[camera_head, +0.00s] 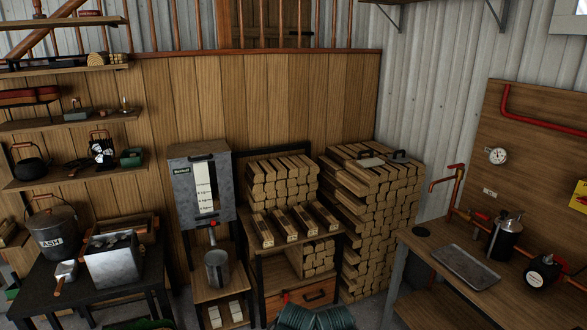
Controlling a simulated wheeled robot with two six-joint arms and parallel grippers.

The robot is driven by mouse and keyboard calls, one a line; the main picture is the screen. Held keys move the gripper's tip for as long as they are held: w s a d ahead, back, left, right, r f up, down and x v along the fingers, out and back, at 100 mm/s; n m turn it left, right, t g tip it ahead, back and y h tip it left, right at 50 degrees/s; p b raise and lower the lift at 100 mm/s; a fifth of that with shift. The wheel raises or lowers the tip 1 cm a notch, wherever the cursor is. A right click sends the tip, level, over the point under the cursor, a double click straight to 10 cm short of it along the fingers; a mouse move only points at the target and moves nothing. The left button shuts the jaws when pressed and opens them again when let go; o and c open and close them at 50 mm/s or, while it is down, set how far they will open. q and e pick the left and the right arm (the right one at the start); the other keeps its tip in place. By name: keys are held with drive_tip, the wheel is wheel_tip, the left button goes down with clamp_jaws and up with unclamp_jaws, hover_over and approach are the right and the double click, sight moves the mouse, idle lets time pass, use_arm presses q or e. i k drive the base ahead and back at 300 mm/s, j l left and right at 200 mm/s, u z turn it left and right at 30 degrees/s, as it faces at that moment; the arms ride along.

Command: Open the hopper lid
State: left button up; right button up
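A grey metal hopper (183,202) is mounted against the wooden wall left of centre. It has a tall front window strip with markings. Its grey lid (190,149) lies across the top and looks shut, with a dark handle (201,158) at the front edge. A red-handled outlet hangs below the hopper, above a metal can (217,269) on a low wooden shelf. Neither of my grippers shows in the view.
A dark table (135,285) with an ash bucket (54,231) and a metal box (112,262) stands to the left. Stacked wood (375,220) stands right of the hopper. A workbench (440,285) with a tray and bottles is at the right.

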sight(204, 150)
drive_tip(key=i+u, duration=0.15)
drive_tip(key=i, duration=0.3)
drive_tip(key=i+l+u, duration=0.15)
drive_tip(key=i, duration=0.3)
drive_tip(key=i+l+u, duration=0.15)
drive_tip(key=i, duration=0.3)
drive_tip(key=i+l+u, duration=0.15)
drive_tip(key=i, duration=0.3)
